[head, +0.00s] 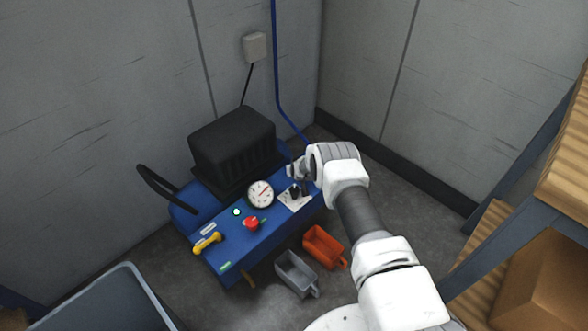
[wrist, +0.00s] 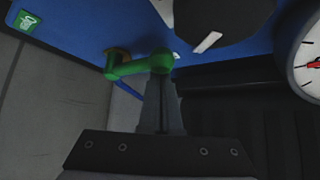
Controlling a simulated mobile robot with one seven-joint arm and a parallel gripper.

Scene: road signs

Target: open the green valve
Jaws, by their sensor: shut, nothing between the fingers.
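The green valve (wrist: 140,66) shows in the wrist view as a short green lever with a round end, fixed to the blue panel by a brassy stem at its left. My gripper (wrist: 161,92) is shut and empty. Its fingertips are right at the lever's rounded right end; I cannot tell whether they touch it. In the head view my gripper (head: 296,171) is at the far right end of the blue machine (head: 240,248), and the valve is hidden behind my arm.
A black knob with a white mark (wrist: 212,30) and a gauge (wrist: 308,62) are close by on the panel. The machine carries a black ribbed block (head: 232,147), a red button (head: 250,223) and a yellow handle (head: 207,242). Orange (head: 323,246) and grey (head: 296,273) bins stand in front.

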